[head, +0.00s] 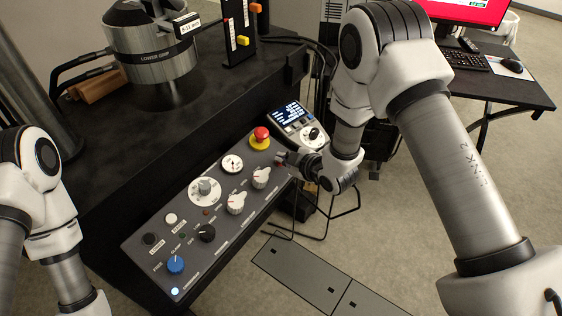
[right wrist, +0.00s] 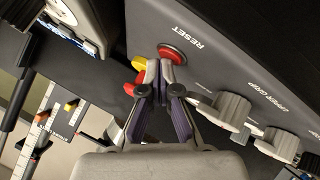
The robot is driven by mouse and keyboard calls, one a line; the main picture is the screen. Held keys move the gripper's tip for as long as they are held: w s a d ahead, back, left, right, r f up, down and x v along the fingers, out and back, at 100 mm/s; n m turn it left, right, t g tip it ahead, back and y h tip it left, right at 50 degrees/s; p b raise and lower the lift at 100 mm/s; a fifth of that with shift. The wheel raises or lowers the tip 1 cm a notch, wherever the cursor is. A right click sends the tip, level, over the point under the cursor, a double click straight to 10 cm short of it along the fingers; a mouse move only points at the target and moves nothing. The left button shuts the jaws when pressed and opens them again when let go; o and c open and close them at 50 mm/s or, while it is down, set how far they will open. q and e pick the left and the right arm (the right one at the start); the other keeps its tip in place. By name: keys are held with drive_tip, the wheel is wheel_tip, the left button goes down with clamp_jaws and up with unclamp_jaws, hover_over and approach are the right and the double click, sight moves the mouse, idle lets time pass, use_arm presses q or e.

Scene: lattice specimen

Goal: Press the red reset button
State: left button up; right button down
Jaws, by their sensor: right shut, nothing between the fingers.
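The red reset button (right wrist: 174,53) shows in the right wrist view as a round cap in a dark ring, with RESET printed beside it on the grey panel. My right gripper (right wrist: 166,60) is shut and empty. Its fingertips overlap the lower edge of the button in that view; I cannot tell if they touch it. In the head view my right gripper (head: 282,158) is at the far right end of the panel and mostly covers the reset button there. My left gripper is out of view; only my left arm shows at the left edge.
A red mushroom button on a yellow base (head: 260,143) stands close beside my right gripper. White knobs (head: 236,204), a blue knob (head: 175,264) and a black knob (head: 206,233) line the sloped panel (head: 142,229). A handset with a lit screen (head: 287,113) is just behind.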

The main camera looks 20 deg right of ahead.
idle(0.4)
drive_tip(key=shift+s+d+r+p, duration=0.1)
drive_tip(key=shift+s+r+p, duration=0.1)
drive_tip(key=shift+r+p, duration=0.45)
drive_tip(key=r+p, duration=0.2)
drive_tip(key=r, duration=0.1)
drive_tip(key=s+r+p, duration=0.1)
drive_tip(key=r, duration=0.1)
drive_tip(key=shift+d, duration=0.4)
drive_tip(key=shift+f, duration=0.1)
idle(2.0)
